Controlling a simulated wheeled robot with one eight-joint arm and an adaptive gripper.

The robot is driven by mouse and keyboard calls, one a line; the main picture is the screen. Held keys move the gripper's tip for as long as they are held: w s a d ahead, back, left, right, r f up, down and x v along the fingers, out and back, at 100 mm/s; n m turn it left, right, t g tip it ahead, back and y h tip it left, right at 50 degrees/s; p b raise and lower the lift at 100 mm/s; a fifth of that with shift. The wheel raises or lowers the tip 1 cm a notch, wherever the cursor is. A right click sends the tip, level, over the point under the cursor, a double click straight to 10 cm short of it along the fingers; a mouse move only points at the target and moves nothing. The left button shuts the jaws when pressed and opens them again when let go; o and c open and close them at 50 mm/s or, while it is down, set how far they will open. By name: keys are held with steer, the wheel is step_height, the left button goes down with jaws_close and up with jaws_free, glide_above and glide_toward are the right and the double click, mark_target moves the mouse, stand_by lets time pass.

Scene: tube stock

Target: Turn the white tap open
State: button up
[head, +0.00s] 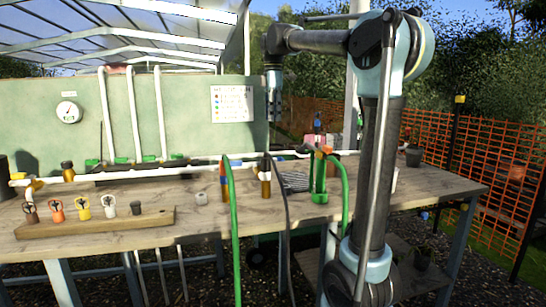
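A wooden block (150,222) on the left of the bench carries a row of small round taps. One of them looks white with a dark centre, and I take it as the white tap (110,203); how far it is turned is too small to tell. An orange tap (57,211) and a yellow tap (83,208) stand to its left. My gripper (273,118) hangs down in front of the wall, well above the bench, to the right of and apart from the block. Nothing shows in it. Whether its fingers are open is too small to tell.
A white pipe (130,172) runs along the back. A printed chart (231,103) hangs on the wall.

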steer(key=f, duration=1.1)
steer(key=w+f, duration=0.1)
steer(key=f, duration=0.5)
steer(key=shift+a, duration=0.25)
jaws_close()
